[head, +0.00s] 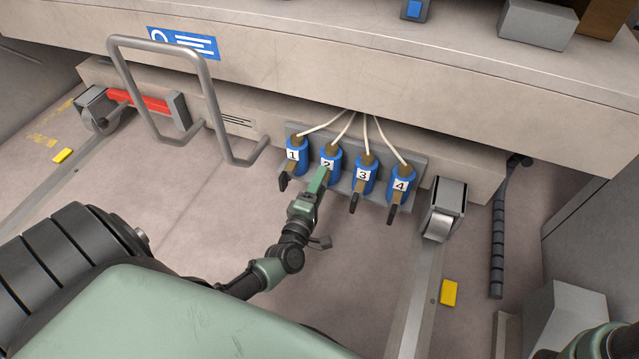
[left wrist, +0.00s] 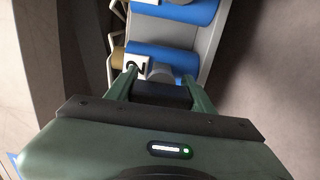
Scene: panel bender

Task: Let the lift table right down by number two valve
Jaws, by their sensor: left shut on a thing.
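Number two valve (head: 331,153) is a blue cylinder with a white "2" label, second from the left in a row on a grey plate (head: 418,165). My left gripper (head: 320,180) is shut on its handle at the valve's lower end and mostly hides it in the head view. In the left wrist view the blue body of number two valve (left wrist: 175,55) lies just beyond my fingers, with a dark part (left wrist: 162,95) between them. The lift table (head: 400,95) is a wide beige body above the valves. My right gripper is out of view.
Valves one (head: 297,158), three (head: 365,177) and four (head: 401,186) stand close beside, with dark handles pointing down. A grey bent-tube rail (head: 213,95) and a red bar (head: 140,102) are at left. A grey roller bracket (head: 445,205) stands right of valve four.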

